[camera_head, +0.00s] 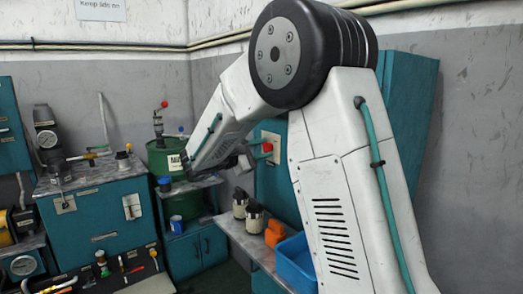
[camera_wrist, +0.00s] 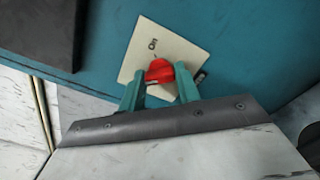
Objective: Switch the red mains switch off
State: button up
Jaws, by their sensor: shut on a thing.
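The red mains switch (camera_wrist: 158,71) sits on a cream plate (camera_wrist: 143,53) fixed to a teal cabinet face. In the wrist view the plate looks tilted, with "ON" lettering above the knob and a second, unreadable dark label at its lower right. My gripper (camera_wrist: 160,80) has its two teal fingers on either side of the red knob and is shut on it. In the head view the red knob (camera_head: 267,147) shows on its cream plate (camera_head: 271,152), with my gripper (camera_head: 262,149) at it. The fingers hide part of the knob.
Below the switch, a bench holds two dark-and-cream containers (camera_head: 254,216), an orange object (camera_head: 275,233) and a blue bin (camera_head: 294,262). A green drum (camera_head: 166,160) stands behind at the left. Teal cabinets (camera_head: 97,215) with gauges and valves fill the left side.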

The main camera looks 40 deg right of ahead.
jog(key=shift+n, duration=0.6)
jog(key=o, duration=1)
jog(key=shift+a, duration=0.1)
jog(key=a, duration=0.7)
jog(key=shift+s+a, duration=0.1)
jog(key=shift+a, duration=0.3)
jog(key=shift+f, duration=0.1)
